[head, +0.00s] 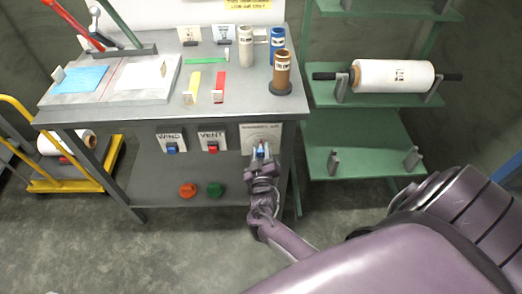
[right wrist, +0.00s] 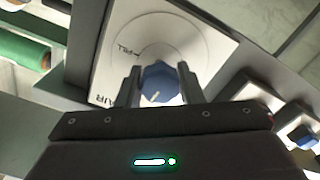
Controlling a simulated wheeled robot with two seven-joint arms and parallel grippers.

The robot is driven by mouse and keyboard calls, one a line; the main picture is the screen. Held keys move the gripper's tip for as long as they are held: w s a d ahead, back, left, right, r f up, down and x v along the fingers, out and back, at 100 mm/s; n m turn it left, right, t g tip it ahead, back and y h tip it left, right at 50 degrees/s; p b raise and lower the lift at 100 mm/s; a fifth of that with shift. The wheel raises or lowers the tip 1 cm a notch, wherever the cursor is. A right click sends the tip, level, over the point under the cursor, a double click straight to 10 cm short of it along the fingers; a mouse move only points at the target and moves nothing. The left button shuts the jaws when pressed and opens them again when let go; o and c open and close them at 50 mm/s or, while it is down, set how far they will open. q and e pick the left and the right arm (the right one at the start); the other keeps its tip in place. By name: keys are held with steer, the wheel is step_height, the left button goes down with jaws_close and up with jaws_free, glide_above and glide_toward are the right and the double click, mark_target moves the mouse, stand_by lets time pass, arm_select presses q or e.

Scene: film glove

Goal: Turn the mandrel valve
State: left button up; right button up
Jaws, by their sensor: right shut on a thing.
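A pale pointer line shows on the knob. In the head view the valve's panel (head: 261,132) is at the right end of the bench front. My right gripper (head: 261,154) is at this panel, its fingers on both sides of the knob and shut on it. It also shows in the right wrist view (right wrist: 160,88). My left gripper is not in view.
A WIND switch (head: 172,148) and a VENT switch (head: 212,147) sit left of the valve on the bench front. Red (head: 188,190) and green (head: 216,189) buttons are on the lower shelf. A green rack (head: 345,140) stands right, holding a white roll (head: 395,76).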

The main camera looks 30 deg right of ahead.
steer(key=shift+r+n, duration=0.1)
steer(key=shift+n, duration=0.5)
steer(key=o, duration=1)
steer(key=shift+w+d, duration=0.1)
steer(key=shift+c, duration=0.2)
steer(key=v, duration=0.8)
steer(key=shift+d, duration=0.1)
